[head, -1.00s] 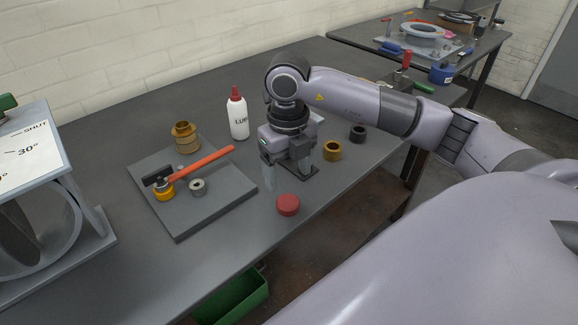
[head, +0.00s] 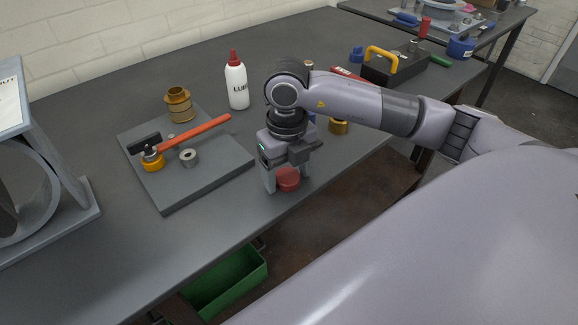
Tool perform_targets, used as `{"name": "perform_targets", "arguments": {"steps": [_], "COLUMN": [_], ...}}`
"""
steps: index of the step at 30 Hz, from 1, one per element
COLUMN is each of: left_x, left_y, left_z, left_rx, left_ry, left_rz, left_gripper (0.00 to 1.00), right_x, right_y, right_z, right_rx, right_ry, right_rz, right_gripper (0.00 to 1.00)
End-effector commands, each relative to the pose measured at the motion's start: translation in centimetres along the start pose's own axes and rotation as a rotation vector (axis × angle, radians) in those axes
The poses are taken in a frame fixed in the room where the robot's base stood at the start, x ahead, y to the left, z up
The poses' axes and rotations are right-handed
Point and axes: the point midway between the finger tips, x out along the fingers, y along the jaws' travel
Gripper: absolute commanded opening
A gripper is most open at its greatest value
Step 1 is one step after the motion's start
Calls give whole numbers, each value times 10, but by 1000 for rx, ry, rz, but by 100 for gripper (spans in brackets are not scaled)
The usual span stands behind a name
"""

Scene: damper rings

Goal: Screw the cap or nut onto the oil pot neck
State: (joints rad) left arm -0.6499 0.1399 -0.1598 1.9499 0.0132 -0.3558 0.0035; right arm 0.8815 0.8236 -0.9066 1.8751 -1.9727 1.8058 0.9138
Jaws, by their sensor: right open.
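A round red cap (head: 288,180) lies on the grey bench near its front edge. My right gripper (head: 286,177) points down over it, open, with one finger at each side of the cap. I cannot tell whether the fingers touch it. A brass pot-like fitting with a narrower neck (head: 180,104) stands upright at the back of a grey plate (head: 205,190), left of the gripper. It may be the oil pot; its neck looks uncapped. My left gripper is not in view.
A white bottle with red top (head: 236,82) stands behind. A brass ring (head: 338,127) is partly behind my arm. A green bin (head: 228,283) is below the bench.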

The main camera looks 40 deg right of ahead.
Motion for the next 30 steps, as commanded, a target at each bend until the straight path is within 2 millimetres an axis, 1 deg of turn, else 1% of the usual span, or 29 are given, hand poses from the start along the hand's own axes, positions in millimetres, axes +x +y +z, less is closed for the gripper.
{"name": "perform_targets", "arguments": {"steps": [3, 5, 6, 8, 9, 13, 16, 30], "left_x": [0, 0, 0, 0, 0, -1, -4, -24], "left_y": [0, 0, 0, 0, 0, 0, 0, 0], "left_z": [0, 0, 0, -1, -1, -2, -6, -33], "left_rx": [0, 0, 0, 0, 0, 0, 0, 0], "left_ry": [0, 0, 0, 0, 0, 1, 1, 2], "left_rz": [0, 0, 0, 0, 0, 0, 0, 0], "left_gripper": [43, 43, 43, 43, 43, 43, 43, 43], "right_x": [0, 0, 0, 0, 0, -2, -9, -56], "right_y": [0, 0, 0, 0, 0, 0, 0, 0], "right_z": [0, 0, 0, 0, 0, 0, 0, 0], "right_rx": [0, 0, -1, -1, 0, 0, 0, -1], "right_ry": [0, 0, 0, 0, 0, 0, -1, 0], "right_rz": [0, 0, 0, 0, 0, 1, 1, 0], "right_gripper": [72, 53, 40, 20, 15, 15, 15, 15]}}
